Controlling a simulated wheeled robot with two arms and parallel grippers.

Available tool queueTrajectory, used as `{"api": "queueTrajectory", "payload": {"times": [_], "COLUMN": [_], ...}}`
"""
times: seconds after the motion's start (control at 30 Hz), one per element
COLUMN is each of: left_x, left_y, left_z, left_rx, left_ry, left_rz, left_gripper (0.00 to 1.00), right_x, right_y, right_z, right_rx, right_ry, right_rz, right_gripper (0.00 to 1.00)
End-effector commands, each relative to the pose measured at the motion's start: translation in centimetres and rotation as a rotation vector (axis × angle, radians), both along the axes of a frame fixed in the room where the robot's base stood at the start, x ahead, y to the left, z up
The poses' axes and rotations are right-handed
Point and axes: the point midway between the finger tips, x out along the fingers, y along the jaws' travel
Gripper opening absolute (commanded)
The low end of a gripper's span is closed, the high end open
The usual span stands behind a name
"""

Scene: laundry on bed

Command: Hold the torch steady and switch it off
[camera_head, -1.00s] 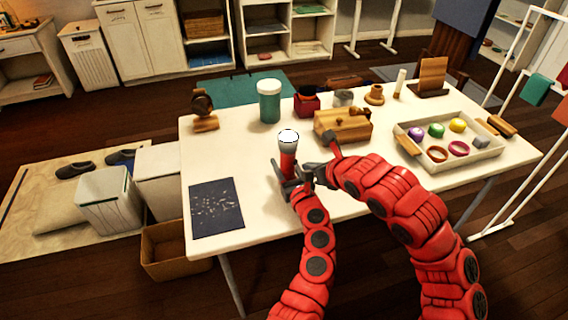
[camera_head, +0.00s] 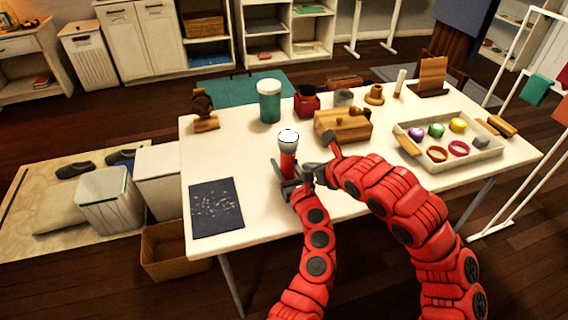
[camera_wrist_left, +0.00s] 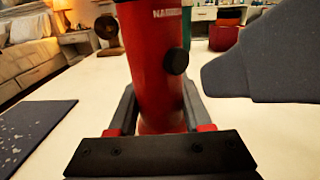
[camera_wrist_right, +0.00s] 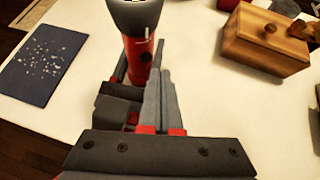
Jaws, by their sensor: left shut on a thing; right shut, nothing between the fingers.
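My left gripper (camera_head: 290,186) is shut around the lower red body. In the left wrist view the red body (camera_wrist_left: 152,60) fills the middle, with a round black button (camera_wrist_left: 175,61) on its right side. My right gripper (camera_head: 312,172) is shut and empty, just right of the torch. Its grey fingertip (camera_wrist_left: 225,75) shows close to the button, with a small gap.
A wooden box (camera_head: 343,126) stands behind and right of the torch. A dark speckled mat (camera_head: 216,207) lies at the left front. A teal jar (camera_head: 269,104) stands behind, and a white tray (camera_head: 462,164) of small items is at right.

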Motion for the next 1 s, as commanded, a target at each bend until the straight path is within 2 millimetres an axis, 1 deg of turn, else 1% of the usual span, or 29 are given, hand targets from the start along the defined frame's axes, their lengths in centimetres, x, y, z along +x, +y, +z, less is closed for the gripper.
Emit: {"api": "queueTrajectory", "payload": {"times": [0.33,0.6,1.0], "left_x": [0.01,0.01,0.01], "left_y": [0.0,0.0,0.0], "left_z": [0.04,0.04,0.03], "left_rx": [0.0,0.0,0.0], "left_ry": [-0.001,-0.001,-0.001], "left_rz": [0.0,0.0,0.0], "left_gripper": [0.0,0.0,0.0], "right_x": [0.01,0.35,0.43], "right_y": [0.03,0.82,0.86], "right_z": [0.0,0.01,0.03], "right_rx": [0.0,-0.001,0.0], "right_ry": [0.0,0.001,0.0], "right_rz": [0.0,0.001,0.0], "right_gripper": [0.0,0.0,0.0]}}
